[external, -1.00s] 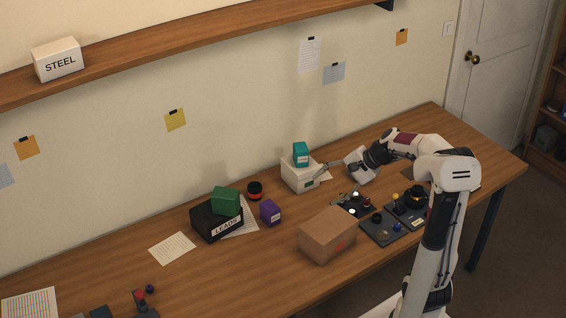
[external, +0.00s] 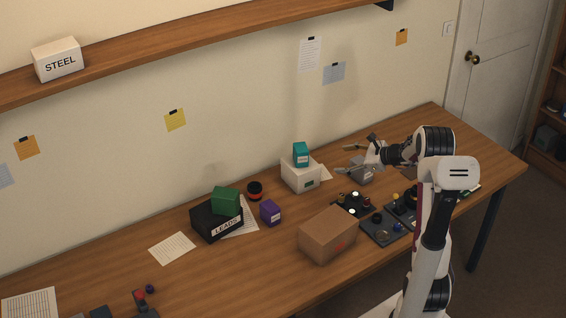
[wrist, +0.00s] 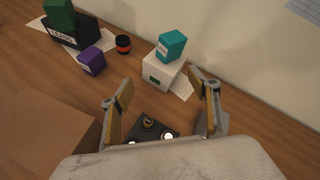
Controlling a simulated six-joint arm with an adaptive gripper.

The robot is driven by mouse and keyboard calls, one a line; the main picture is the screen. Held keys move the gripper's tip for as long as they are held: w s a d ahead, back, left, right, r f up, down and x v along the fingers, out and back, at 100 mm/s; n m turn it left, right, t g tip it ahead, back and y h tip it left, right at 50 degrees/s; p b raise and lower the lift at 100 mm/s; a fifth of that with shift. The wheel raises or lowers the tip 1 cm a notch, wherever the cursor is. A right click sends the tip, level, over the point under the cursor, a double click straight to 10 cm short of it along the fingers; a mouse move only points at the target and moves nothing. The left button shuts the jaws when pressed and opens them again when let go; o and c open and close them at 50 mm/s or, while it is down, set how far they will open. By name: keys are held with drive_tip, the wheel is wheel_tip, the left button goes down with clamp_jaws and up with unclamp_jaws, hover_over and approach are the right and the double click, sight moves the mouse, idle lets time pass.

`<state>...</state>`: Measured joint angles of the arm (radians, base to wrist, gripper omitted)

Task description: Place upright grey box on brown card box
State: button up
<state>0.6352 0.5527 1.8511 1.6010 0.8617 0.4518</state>
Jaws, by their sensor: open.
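A grey box (external: 362,177) stands on the table below my gripper in the external view, partly hidden by it. In the wrist view a grey shape (wrist: 226,122), which looks like this box, shows beside the right finger, not between the fingers. The brown card box (external: 328,235) sits near the table's front edge, left of the dark trays, its top bare. In the wrist view it fills the lower left (wrist: 40,135). My gripper (external: 343,161) is open and empty, pointing left above the table; its spread fingers also frame the wrist view (wrist: 160,84).
A white box (external: 300,178) with a teal box (external: 301,152) on it stands left of my gripper. Dark trays with small parts (external: 380,231) lie right of the card box. A purple box (external: 270,212) and black LEADS box (external: 208,222) with a green box (external: 226,200) stand farther left.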

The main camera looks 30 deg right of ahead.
sight(362, 162)
drive_tip(key=d+f+m+t+h, duration=0.1)
drive_tip(key=d+f+m, duration=0.3)
drive_tip(key=d, duration=0.4)
drive_tip(key=w+d+f+m+t+h, duration=0.1)
drive_tip(key=d+f+m+h, duration=0.2)
drive_tip(key=d+f, duration=0.4)
drive_tip(key=d+m, duration=0.1)
drive_tip(key=d, duration=0.1)
drive_tip(key=shift+d+m, duration=0.3)
drive_tip(key=shift+m, duration=0.1)
drive_tip(key=shift+w, duration=0.1)
drive_tip(key=shift+x, duration=1.25)
drive_tip(key=shift+a, duration=0.1)
drive_tip(key=shift+a+x, duration=0.1)
drive_tip(key=shift+x, duration=0.75)
drive_tip(key=shift+a+x, duration=0.15)
drive_tip(key=shift+x, duration=1.6)
drive_tip(key=shift+d, duration=0.1)
drive_tip(key=shift+c, duration=0.3)
drive_tip(key=c, duration=1.4)
drive_tip(key=shift+r, duration=0.1)
